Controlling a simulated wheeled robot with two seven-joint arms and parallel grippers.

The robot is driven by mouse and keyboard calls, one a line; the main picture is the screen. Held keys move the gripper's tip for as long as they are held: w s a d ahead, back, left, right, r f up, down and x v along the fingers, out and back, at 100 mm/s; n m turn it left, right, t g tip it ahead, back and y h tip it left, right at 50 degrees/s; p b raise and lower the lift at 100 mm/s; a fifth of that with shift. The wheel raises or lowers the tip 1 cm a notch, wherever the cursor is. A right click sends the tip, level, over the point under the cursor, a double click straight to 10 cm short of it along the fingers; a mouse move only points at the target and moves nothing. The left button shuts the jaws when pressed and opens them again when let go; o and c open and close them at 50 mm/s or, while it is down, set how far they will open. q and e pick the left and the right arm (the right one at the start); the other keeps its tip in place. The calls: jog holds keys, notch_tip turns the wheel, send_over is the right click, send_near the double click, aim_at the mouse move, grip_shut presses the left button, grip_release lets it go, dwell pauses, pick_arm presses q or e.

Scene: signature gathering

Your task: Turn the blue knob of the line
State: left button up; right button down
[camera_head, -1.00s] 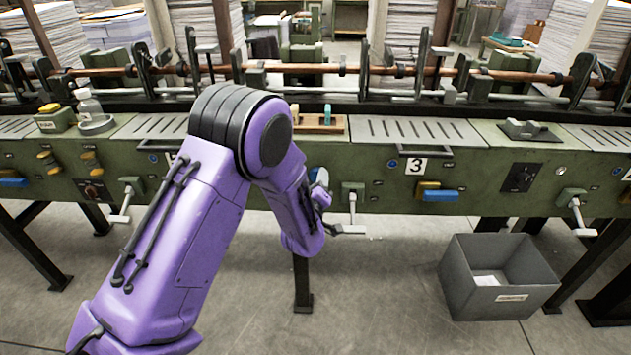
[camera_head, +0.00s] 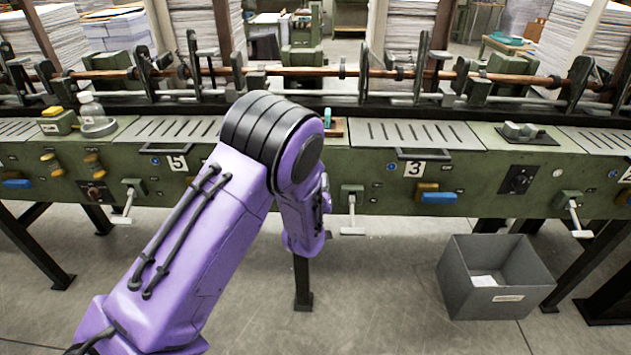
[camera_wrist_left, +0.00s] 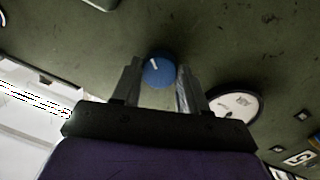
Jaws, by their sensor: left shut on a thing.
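The blue knob (camera_wrist_left: 158,72) shows in the left wrist view on the green line panel, with a short white mark near its upper left part. My left gripper (camera_wrist_left: 159,66) has one finger on each side of the knob and is shut on it. In the head view my purple left arm covers the knob and the gripper. My right gripper is in neither view.
A round white-faced dial (camera_wrist_left: 236,104) sits on the panel close to the right finger. The green line (camera_head: 370,165) carries levers and blue and yellow switches. A grey bin (camera_head: 497,279) stands on the floor at right. Floor in front is clear.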

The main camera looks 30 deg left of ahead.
pick_arm(q)
jog(key=shift+m, duration=0.6)
jog(key=o, duration=1.1)
jog(key=shift+c, duration=0.2)
jog(key=shift+s, duration=0.1)
jog(key=v, duration=1)
jog(key=shift+s+b, duration=0.15)
jog(key=shift+b, duration=0.15)
jog(key=shift+d+r, duration=0.1)
jog(key=shift+d, duration=0.05)
